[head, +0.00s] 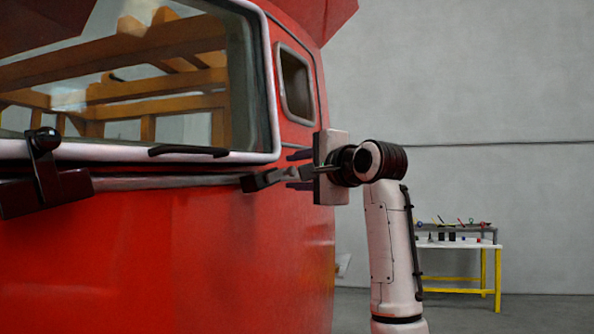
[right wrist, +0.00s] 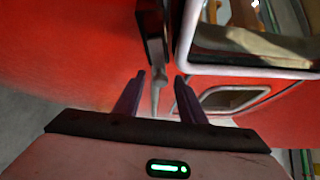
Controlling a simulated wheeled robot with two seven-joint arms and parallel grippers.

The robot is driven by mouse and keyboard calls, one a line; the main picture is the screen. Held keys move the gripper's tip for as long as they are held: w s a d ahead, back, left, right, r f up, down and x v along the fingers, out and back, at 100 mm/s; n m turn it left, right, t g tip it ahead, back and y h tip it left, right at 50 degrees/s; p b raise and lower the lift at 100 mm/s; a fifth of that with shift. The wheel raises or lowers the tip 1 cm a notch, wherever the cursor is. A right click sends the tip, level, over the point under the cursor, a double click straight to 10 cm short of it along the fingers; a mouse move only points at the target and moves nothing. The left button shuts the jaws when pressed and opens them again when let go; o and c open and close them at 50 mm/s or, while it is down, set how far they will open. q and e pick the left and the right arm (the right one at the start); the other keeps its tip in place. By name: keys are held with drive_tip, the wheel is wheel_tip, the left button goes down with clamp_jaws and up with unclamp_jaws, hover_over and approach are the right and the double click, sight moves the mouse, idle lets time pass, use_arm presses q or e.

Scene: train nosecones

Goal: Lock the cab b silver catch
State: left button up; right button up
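The catch (head: 262,180) is on the red cab's front, below the windscreen's right corner. It has a dark body and a grey lever that points right, toward my right gripper. In the right wrist view the silver lever (right wrist: 157,88) hangs from a dark bracket (right wrist: 153,35) between the two fingers. My right gripper (head: 291,170) is at the cab's front corner, its fingers on either side of the lever's end. In the right wrist view the fingers (right wrist: 160,78) stand apart, with gaps beside the lever. My left gripper is not seen.
The red cab (head: 220,240) fills the left, with a windscreen (head: 130,90) and a small side window (head: 295,83). A dark bracket with a ball knob (head: 45,140) is at far left. A yellow-legged workbench (head: 480,247) stands behind at right; open floor lies around it.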

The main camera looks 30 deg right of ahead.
drive_tip(key=shift+c, duration=0.5)
clamp_jaws()
